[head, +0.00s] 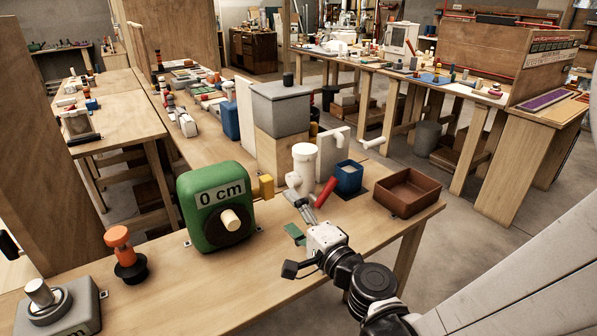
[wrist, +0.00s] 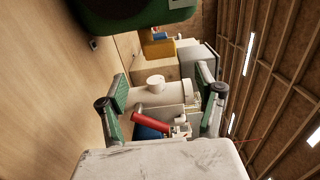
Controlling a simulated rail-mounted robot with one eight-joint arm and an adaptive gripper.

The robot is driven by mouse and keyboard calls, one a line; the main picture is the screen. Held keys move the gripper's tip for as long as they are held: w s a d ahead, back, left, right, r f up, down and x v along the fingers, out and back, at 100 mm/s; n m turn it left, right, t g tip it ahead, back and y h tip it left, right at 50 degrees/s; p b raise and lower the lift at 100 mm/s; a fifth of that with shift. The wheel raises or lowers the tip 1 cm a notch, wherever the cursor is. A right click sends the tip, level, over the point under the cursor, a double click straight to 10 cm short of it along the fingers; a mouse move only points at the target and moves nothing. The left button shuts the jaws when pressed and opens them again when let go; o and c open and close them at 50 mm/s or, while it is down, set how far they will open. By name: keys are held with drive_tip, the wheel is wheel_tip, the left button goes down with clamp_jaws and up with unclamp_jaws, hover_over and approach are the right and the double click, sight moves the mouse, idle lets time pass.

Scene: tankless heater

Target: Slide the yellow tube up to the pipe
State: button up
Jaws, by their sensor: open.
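A small yellow piece (head: 266,187), blocky in outline, stands just right of the green box; I cannot tell whether it is a tube. It also shows in the wrist view (wrist: 158,47), above the white pipe. The upright white pipe (head: 305,161) has a wide top and a curved white elbow (head: 294,184) low at its front. In the wrist view the pipe (wrist: 155,83) lies between my fingers, farther off. My gripper (head: 303,213) is open and empty, in front of the pipe and elbow, right of the green box.
A green box (head: 215,206) marked "0 cm" stands left of my gripper. A red cylinder (head: 326,191), a blue container (head: 349,177) and a brown tray (head: 408,192) are to the right. A grey-topped block (head: 281,104) stands behind.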

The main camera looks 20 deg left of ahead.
sight(270, 190)
drive_tip(key=b+x, duration=0.1)
drive_tip(key=x, duration=1.1)
